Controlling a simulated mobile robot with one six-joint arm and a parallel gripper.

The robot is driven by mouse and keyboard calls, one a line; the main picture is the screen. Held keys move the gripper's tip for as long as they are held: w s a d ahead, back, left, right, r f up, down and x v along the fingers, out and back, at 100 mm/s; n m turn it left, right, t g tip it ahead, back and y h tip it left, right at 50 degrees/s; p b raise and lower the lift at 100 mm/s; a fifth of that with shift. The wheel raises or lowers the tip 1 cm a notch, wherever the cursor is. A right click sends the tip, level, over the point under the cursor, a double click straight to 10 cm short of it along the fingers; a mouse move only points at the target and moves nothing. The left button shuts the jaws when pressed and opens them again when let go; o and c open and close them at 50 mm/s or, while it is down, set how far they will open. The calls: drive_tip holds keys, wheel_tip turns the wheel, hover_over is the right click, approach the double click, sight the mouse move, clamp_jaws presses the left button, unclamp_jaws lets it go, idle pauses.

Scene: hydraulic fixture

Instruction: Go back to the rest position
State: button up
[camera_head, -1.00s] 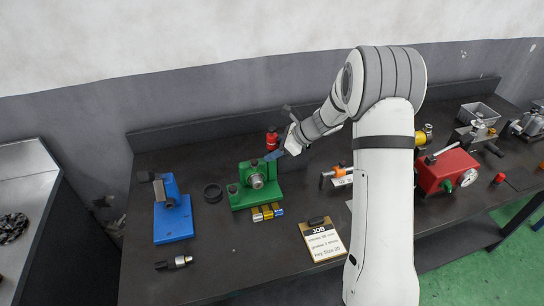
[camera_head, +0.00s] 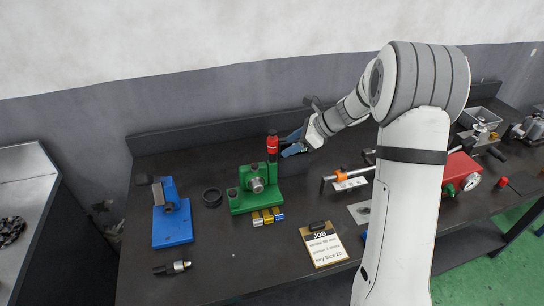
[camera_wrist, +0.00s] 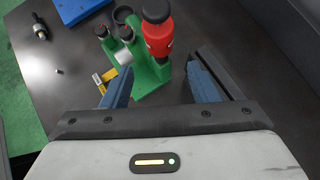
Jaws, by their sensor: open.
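My gripper (camera_head: 291,146) is open and empty, just right of the red-topped bottle (camera_head: 272,146) above the back of the bench. In the wrist view the two blue fingers of my gripper (camera_wrist: 160,82) stand wide apart. The green fixture (camera_head: 240,203) sits on the bench below and left of the gripper. In the wrist view the green fixture (camera_wrist: 146,79) and the red bottle (camera_wrist: 158,38) show beyond the open fingers, with nothing held between them. Whether a finger touches the bottle cannot be told.
A blue fixture (camera_head: 172,232), a black ring (camera_head: 212,196) and a dark fitting (camera_head: 172,268) lie at the left. The job clipboard (camera_head: 323,244) lies near the front edge. An orange-handled tool (camera_head: 342,176) and a red unit (camera_head: 457,170) are at the right.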

drive_tip(key=s+r+n+g+h, duration=0.1)
drive_tip(key=s+r+n+h, duration=0.1)
drive_tip(key=s+r+n, duration=0.45)
drive_tip(key=s+r+n+h, duration=0.1)
drive_tip(key=s+n+h, duration=0.15)
drive_tip(key=s, duration=0.65)
drive_tip(key=s+d+n+h, duration=0.2)
drive_tip(key=s+n, duration=0.4)
drive_tip(key=s, duration=0.2)
drive_tip(key=s+d+r+n+t+h, duration=0.1)
drive_tip(key=s+d+n+h, duration=0.1)
drive_tip(key=s+n, duration=0.4)
drive_tip(key=s+d, duration=0.1)
drive_tip(key=s, duration=0.2)
drive_tip(key=shift+s+d+r+t, duration=0.2)
drive_tip(key=shift+s+d+t, duration=0.05)
drive_tip(key=shift+d+t, duration=0.1)
